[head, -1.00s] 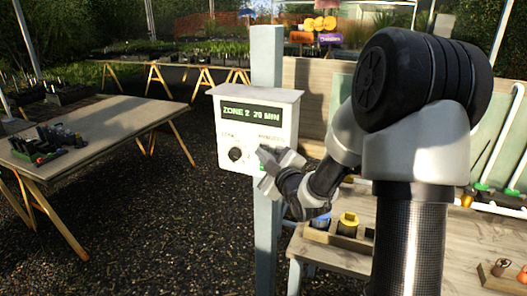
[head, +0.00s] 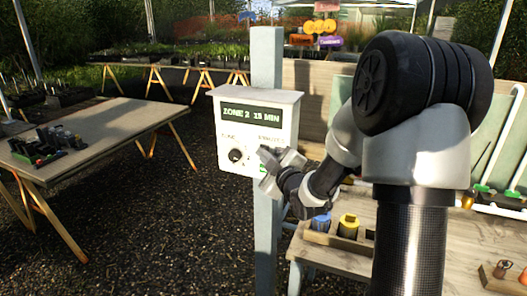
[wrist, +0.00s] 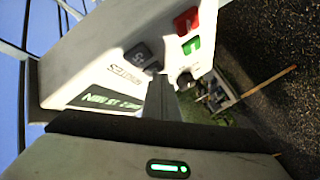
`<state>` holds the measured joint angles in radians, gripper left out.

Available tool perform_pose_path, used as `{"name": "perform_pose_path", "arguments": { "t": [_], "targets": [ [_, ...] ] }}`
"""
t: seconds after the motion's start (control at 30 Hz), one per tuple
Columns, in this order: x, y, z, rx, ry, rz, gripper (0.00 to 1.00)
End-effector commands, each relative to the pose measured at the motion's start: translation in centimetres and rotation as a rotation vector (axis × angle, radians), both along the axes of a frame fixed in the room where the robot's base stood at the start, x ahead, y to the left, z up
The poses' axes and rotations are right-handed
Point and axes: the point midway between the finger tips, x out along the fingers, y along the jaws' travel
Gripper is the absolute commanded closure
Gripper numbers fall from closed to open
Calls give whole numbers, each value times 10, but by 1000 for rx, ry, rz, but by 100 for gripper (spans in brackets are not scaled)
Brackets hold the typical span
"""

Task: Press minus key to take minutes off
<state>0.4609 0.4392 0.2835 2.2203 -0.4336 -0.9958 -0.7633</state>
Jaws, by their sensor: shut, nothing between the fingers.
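The white control box (head: 257,105) hangs on a post, and its display (head: 250,114) reads ZONE 2 and what looks like 15 MIN. In the wrist view the box appears upside down. A dark grey key (wrist: 137,54) with a pale marking, probably the plus key, shows beside the MINUTES label. A second dark key (wrist: 154,67), probably the minus key, is mostly hidden behind my fingertips. My gripper (head: 266,160) is shut and empty, its tips at or very close to this key; I cannot tell whether they touch. In the wrist view my gripper (wrist: 158,82) points at the panel.
A round black knob (head: 236,155) sits at the panel's lower left. A red button (wrist: 187,20) and a green button (wrist: 191,46) are close to the keys. A bench (head: 345,262) stands at lower right, and a table (head: 110,125) at left.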

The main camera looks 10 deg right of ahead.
Motion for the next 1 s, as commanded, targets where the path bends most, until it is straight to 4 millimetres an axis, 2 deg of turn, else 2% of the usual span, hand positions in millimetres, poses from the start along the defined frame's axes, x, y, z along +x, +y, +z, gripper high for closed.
{"name": "perform_pose_path", "arguments": {
  "t": [1.0],
  "targets": [
    [-15,10,0,0,-1,-1,100]
  ]
}}
